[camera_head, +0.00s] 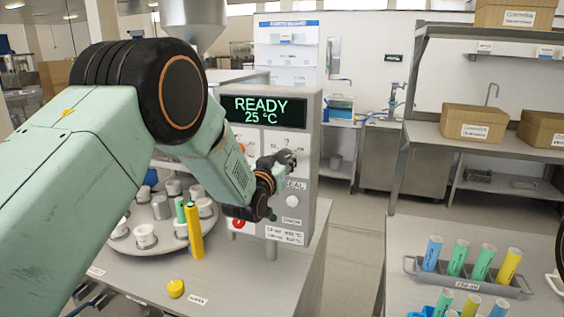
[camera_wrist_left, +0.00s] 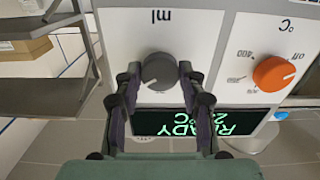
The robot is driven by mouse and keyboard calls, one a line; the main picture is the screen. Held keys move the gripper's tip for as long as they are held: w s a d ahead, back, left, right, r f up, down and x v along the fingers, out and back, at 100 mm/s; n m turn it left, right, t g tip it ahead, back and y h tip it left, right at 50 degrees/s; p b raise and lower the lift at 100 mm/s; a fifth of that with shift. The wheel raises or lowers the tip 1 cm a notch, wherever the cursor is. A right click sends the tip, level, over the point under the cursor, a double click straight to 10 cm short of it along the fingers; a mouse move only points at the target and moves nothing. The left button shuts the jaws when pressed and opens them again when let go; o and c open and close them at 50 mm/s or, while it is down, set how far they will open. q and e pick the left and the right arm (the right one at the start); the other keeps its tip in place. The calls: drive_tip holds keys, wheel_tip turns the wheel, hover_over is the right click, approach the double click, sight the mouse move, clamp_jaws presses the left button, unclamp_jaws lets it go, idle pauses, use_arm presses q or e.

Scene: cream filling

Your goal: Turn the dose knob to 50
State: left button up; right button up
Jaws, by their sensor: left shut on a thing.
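The dose knob (camera_wrist_left: 158,71) is a grey round knob on a white panel marked "ml", seen upside down in the left wrist view. My left gripper (camera_wrist_left: 159,68) is shut on it, one finger on each side. In the head view my left gripper (camera_head: 284,159) is at the front of the filling machine (camera_head: 310,120), and it hides the knob and its scale. I cannot read the dose setting. The machine's display (camera_head: 263,110) reads "READY 25 °C". My right gripper is not in view.
An orange temperature knob (camera_wrist_left: 274,73) sits beside the dose panel. A round carousel (camera_head: 135,243) with white jars, a yellow tube (camera_head: 194,232) and a yellow cap (camera_head: 176,288) are on the table below my left arm. A tube rack (camera_head: 470,279) stands at the right.

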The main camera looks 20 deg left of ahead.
use_arm(q)
drive_tip(key=shift+n+b, duration=0.35)
drive_tip(key=shift+n, duration=0.15)
drive_tip(key=n+b, duration=0.2)
drive_tip(key=n, duration=0.2)
drive_tip(key=n+b, duration=0.2)
drive_tip(key=n, duration=0.3)
drive_tip(key=shift+n, duration=0.4)
drive_tip(key=n+b, duration=0.1)
drive_tip(key=n, duration=0.5)
drive_tip(key=shift+d+r+b, duration=0.1)
drive_tip(key=shift+r+b, duration=0.05)
drive_tip(key=shift+b, duration=0.15)
drive_tip(key=n, duration=0.6)
drive_tip(key=shift+r+b, duration=0.1)
drive_tip(key=shift+b, duration=0.3)
drive_tip(key=shift+n, duration=0.4)
drive_tip(key=o, duration=1.1)
drive_tip(key=shift+w, duration=0.1)
drive_tip(key=shift+o, duration=0.2)
